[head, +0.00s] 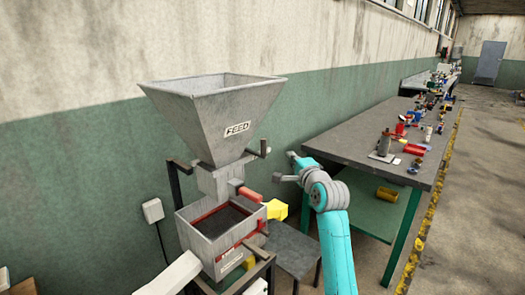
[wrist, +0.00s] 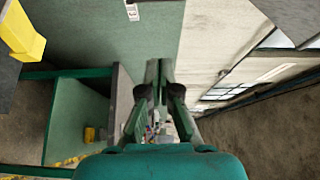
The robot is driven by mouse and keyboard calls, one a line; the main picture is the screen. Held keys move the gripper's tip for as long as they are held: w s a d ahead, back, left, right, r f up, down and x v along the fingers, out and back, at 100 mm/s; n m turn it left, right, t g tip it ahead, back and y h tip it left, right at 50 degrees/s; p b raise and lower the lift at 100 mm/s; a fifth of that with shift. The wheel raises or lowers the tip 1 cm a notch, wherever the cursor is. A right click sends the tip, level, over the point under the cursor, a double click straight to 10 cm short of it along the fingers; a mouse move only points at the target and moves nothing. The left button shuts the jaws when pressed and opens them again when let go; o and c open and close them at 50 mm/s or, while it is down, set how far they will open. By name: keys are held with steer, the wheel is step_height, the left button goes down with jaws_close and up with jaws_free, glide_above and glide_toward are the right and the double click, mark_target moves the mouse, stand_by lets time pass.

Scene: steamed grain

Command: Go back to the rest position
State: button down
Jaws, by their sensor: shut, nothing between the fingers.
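My gripper (wrist: 159,68) shows in the wrist view with its two dark fingers together at the tips and nothing between them. In the head view my teal arm (head: 336,240) rises from the bottom, and its grey wrist end is to the right of the feed machine, in front of the green wall. The fingers are hard to make out there. The gripper is in the air, apart from the machine and the workbench.
The grey feed hopper (head: 212,110) stands above a red-rimmed box (head: 212,244) at left. A yellow part (head: 277,209) juts out beside it and shows in the wrist view (wrist: 22,35). A cluttered workbench (head: 350,142) is at right, with a yellow cylinder (head: 387,194) on its lower shelf.

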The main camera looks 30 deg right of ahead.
steer(key=s+a+f+n, duration=0.2)
steer(key=s+a+f, duration=0.25)
steer(key=f, duration=0.35)
steer(key=s+a+f+n+g, duration=0.1)
steer(key=s+a+f+n, duration=0.1)
steer(key=s+a+f, duration=0.5)
steer(key=s+a+f+n, duration=0.1)
steer(key=s+f, duration=0.3)
steer(key=f, duration=0.6)
steer(key=s+a+f+n, duration=0.35)
steer(key=s+f, duration=0.25)
steer(key=s, duration=0.5)
steer(key=s+a+f+n+g+y, duration=0.1)
steer(key=s+a+n, duration=0.2)
steer(key=s, duration=0.6)
steer(key=s+a+f+n+y, duration=0.1)
steer(key=s+a+f+n, duration=0.2)
steer(key=s, duration=0.7)
steer(key=s+a+r+n, duration=0.1)
steer(key=s+r+n, duration=0.1)
steer(key=s, duration=0.5)
steer(key=s+a+r+n+g+y, duration=0.1)
steer(key=s+a+r+n, duration=0.1)
steer(key=s+r, duration=0.3)
steer(key=s+n, duration=0.1)
steer(key=s, duration=0.2)
steer(key=shift+s+a+r, duration=0.15)
steer(key=shift+a, duration=0.15)
